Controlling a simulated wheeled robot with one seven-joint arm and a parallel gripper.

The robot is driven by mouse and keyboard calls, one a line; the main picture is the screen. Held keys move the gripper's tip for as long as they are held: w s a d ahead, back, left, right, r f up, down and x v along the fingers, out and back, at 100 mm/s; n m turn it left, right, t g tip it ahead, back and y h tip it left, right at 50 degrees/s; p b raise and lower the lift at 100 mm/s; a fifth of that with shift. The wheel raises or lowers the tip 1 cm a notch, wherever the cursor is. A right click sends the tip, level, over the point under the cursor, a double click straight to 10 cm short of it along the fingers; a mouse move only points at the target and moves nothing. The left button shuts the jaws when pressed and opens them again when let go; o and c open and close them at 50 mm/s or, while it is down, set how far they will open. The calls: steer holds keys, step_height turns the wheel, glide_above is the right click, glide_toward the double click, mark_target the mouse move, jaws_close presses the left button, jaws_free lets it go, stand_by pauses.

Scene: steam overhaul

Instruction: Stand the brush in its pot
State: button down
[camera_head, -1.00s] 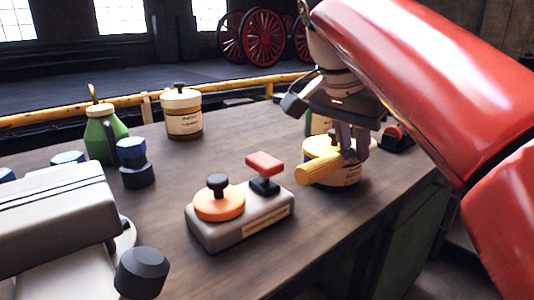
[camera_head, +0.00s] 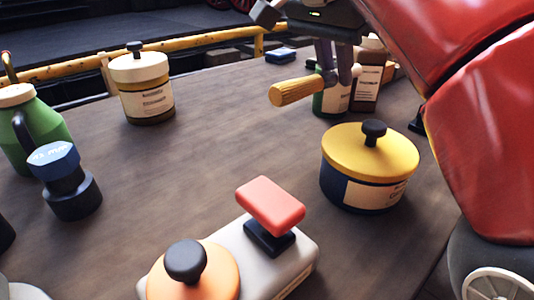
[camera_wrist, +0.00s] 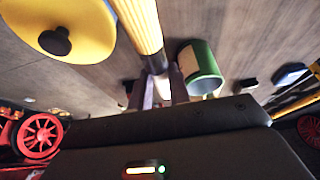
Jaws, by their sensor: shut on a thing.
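My gripper (camera_head: 337,76) is shut on the brush (camera_head: 296,91), whose ribbed yellow handle points left, nearly level, above the bench. In the wrist view, the brush (camera_wrist: 140,24) runs from the top edge down to my gripper (camera_wrist: 163,88), with a dark collar near the fingers. Its far end is hidden. A green pot (camera_head: 331,101) with a pale label stands behind and below my gripper. In the wrist view, the green pot (camera_wrist: 203,62) shows an open rim beside the fingers, apart from the brush.
A blue pot with a yellow lid (camera_head: 362,155) stands below right of my gripper. A brown labelled container (camera_head: 367,85) stands beside the green pot. A grey block with a red handle (camera_head: 270,205) is in front. A cream jar (camera_head: 142,88) stands left. The mid-left bench is clear.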

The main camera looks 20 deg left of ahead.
mark_target(316, 76)
steer(key=shift+s+f, duration=0.1)
step_height(316, 76, down, 9)
steer(key=b, duration=0.2)
steer(key=shift+f+b, duration=0.2)
steer(key=shift+b, duration=0.1)
steer(key=shift+f, duration=0.1)
steer(key=shift+f, duration=0.3)
steer(key=c, duration=1.3)
jaws_free()
steer(key=shift+r, duration=0.1)
steer(key=shift+b, duration=0.3)
steer(key=p+v, duration=0.2)
steer(key=v, duration=0.6)
steer(key=shift+s+a, duration=0.1)
